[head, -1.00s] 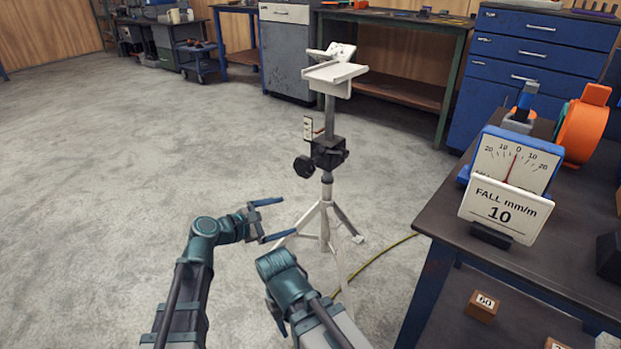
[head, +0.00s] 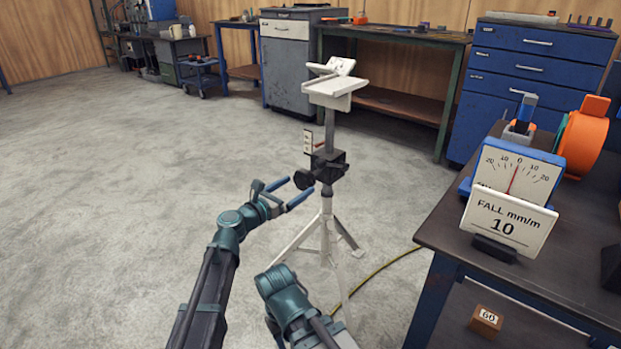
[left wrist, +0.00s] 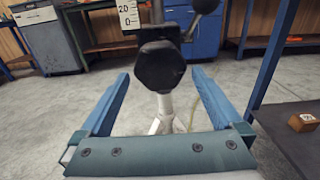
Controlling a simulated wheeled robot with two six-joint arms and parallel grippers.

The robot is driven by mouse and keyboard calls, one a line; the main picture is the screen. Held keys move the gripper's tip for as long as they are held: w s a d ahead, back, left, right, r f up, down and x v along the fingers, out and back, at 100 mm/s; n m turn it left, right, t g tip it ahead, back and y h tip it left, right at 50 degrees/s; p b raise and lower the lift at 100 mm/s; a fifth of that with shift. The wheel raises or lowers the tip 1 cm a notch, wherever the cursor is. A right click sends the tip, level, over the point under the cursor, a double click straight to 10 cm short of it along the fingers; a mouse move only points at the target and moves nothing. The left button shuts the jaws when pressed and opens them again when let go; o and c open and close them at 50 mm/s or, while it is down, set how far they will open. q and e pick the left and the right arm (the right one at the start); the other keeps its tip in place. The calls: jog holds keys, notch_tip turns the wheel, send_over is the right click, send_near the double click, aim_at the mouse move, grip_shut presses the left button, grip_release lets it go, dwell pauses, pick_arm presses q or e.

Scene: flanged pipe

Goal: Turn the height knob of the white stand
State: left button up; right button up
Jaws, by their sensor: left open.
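The white stand (head: 332,88) is a tripod with a grey post and a white tray-like top. Its black height knob (head: 304,180) sticks out to the left of the black clamp block (head: 328,166). In the left wrist view the knob (left wrist: 160,67) is centred, just beyond and between the fingertips. My left gripper (head: 294,190) is open and empty, close to the knob at its lower left. I cannot tell from these views whether a finger touches it. My right arm shows at the bottom of the head view, but its gripper fingers are not visible.
A dark table (head: 450,235) stands at the right with a dial gauge (head: 515,170), a card reading FALL mm/m 10 (head: 508,220) and an orange reel (head: 585,140). A small block marked 60 (head: 486,320) sits on its lower shelf. A yellow cable (head: 385,265) lies on the floor. Floor left of the stand is clear.

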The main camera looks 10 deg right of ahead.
aim_at(311, 177)
pick_arm(q)
jog(key=x, duration=0.7)
jog(key=shift+d, duration=0.1)
jog(key=c, duration=1.1)
